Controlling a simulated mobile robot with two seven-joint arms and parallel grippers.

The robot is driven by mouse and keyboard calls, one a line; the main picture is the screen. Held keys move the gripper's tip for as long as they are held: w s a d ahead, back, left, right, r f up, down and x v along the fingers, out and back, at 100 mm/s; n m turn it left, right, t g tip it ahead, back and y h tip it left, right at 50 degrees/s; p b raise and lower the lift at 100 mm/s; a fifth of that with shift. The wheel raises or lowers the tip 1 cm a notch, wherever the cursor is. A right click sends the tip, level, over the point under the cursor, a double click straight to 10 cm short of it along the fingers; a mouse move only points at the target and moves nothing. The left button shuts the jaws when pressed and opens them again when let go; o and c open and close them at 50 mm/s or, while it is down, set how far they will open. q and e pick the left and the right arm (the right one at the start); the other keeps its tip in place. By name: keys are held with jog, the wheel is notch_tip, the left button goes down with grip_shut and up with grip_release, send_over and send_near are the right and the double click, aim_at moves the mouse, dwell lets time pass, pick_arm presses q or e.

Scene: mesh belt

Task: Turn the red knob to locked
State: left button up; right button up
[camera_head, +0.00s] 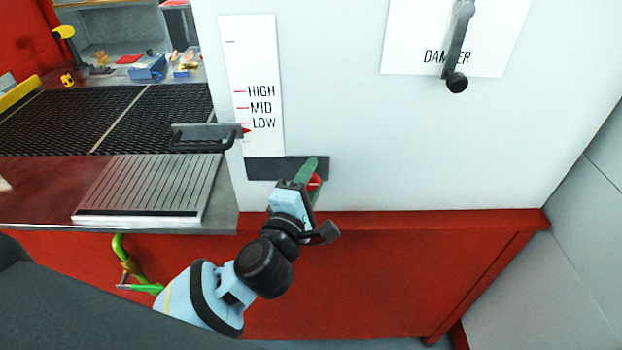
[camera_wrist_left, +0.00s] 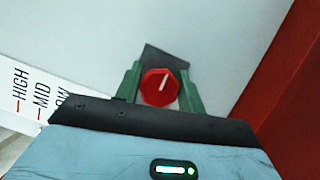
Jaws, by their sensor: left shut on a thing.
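The red knob (camera_wrist_left: 157,87) sits on a dark plate (camera_head: 262,169) on the pale panel, below the HIGH, MID, LOW scale. It has a white pointer line, which leans a little right of straight up in the left wrist view. My left gripper (camera_head: 311,180) is at the knob, its green fingers on either side of it, shut on it. In the head view the fingers hide much of the knob (camera_head: 315,182). The plate's lettering, if any, cannot be read. My right gripper is not in view.
A DAMPER lever (camera_head: 457,50) hangs on the panel at upper right. A black handle (camera_head: 205,138) juts out left of the scale card (camera_head: 254,85). A ribbed metal plate (camera_head: 150,185) and black mesh belt (camera_head: 95,120) lie to the left. The panel right of the knob is clear.

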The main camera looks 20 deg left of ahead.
aim_at(310, 185)
pick_arm(q)
jog(key=o, duration=1)
jog(key=shift+s, duration=0.1)
jog(key=s, duration=0.4)
jog(key=s+b, duration=0.1)
jog(key=s, duration=0.1)
jog(key=shift+s+a+f, duration=0.3)
jog(key=shift+f, duration=0.1)
jog(key=shift+s+a+r, duration=0.1)
jog(key=shift+s, duration=0.4)
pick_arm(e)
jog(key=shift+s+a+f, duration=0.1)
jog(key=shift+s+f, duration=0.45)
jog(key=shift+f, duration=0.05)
